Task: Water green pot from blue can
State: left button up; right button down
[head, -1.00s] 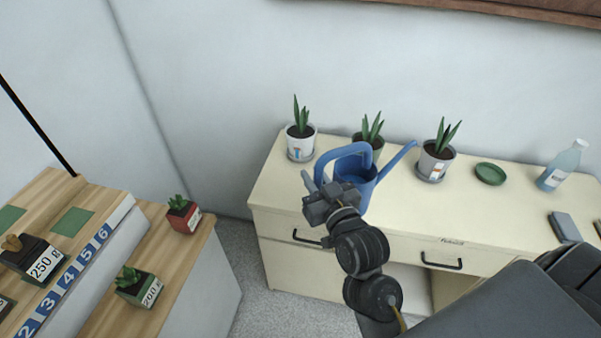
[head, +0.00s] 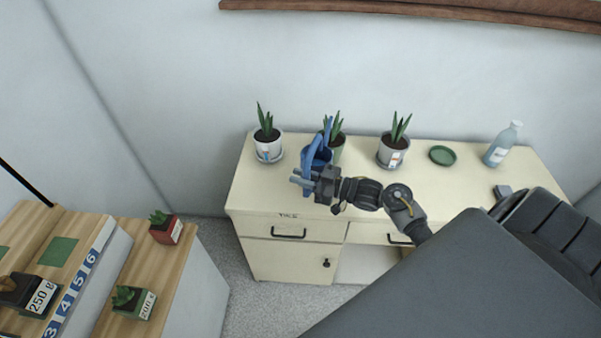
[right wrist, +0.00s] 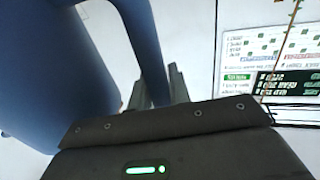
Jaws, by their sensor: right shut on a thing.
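The can's spout points away from me, towards the wall, and overlaps the green pot in the head view. The green pot (head: 339,154) holds a spiky plant and stands behind the can, partly hidden by it. I cannot tell whether the spout touches it. No water shows. My left gripper is out of view.
White pots stand left (head: 268,150) and right (head: 392,158) of the green pot. A green saucer (head: 442,155) and a bottle (head: 497,151) are further right on the desk (head: 450,180). A wooden bench (head: 150,262) with small potted plants is at the left.

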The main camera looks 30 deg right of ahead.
notch_tip(320, 180, down, 3)
jog(key=shift+a+f+m+b, duration=0.1)
jog(key=shift+f+m+b, duration=0.05)
jog(key=shift+m+b, duration=0.75)
jog(key=shift+r, duration=0.2)
jog(key=shift+r+m+p, duration=0.3)
jog(key=shift+r+p, duration=0.45)
jog(key=shift+p, duration=0.35)
jog(key=shift+r+p, duration=0.2)
jog(key=shift+p, duration=0.15)
dwell(0.9)
jog(key=shift+r+m+p, duration=0.4)
jog(key=shift+r+p, duration=0.3)
jog(key=shift+p, duration=0.2)
jog(key=shift+d, duration=0.2)
dwell(0.5)
jog(key=shift+w+r, duration=0.1)
jog(key=shift+r, duration=0.15)
